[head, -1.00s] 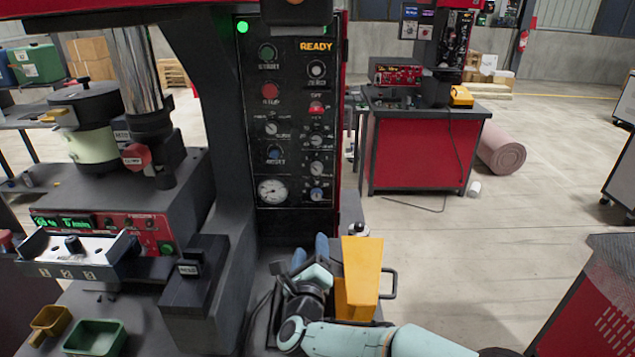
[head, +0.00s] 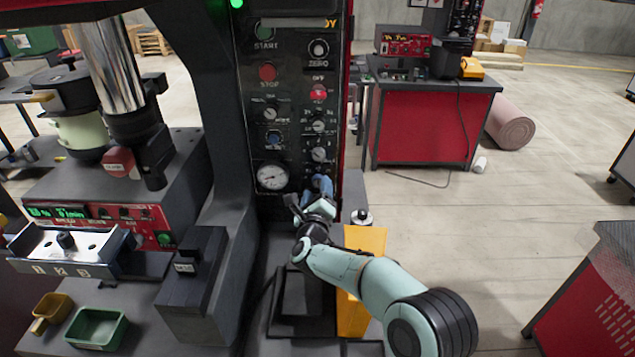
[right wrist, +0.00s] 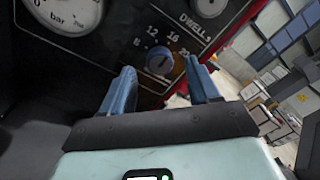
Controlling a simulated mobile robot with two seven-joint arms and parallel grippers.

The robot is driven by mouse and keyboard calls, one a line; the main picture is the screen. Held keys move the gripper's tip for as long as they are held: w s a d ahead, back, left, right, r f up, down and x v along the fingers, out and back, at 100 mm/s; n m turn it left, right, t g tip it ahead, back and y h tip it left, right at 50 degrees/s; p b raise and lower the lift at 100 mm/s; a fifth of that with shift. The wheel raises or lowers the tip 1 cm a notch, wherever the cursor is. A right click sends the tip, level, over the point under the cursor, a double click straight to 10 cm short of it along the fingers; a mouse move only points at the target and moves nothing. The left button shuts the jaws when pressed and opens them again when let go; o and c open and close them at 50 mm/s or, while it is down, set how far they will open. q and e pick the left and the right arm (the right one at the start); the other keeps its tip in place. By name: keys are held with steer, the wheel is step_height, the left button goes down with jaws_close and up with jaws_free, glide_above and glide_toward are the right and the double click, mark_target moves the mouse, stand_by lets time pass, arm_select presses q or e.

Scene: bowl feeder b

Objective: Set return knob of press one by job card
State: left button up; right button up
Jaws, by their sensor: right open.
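The press (head: 228,130) carries a black control panel (head: 292,110) with dials, buttons and a round gauge (head: 272,177). My right gripper (head: 320,186) is in front of the panel's lower right corner and covers the lowest knob there. In the right wrist view, this blue knob (right wrist: 158,60) has scale numbers including 8, 12 and 16 around it. My right gripper (right wrist: 162,72) is open and empty, with one blue finger on each side of the knob's line. Contact cannot be told. I cannot make out a return label or a job card.
A yellow block-like object (head: 362,265) stands below my right arm. A silver-topped post (head: 361,217) is just right of the gripper. The gauge is left of the knob.

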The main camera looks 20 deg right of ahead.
mark_target(318, 180)
steer(key=shift+p+x, duration=0.3)
steer(key=shift+x, duration=0.9)
steer(key=c, duration=1)
steer(key=shift+c, duration=0.2)
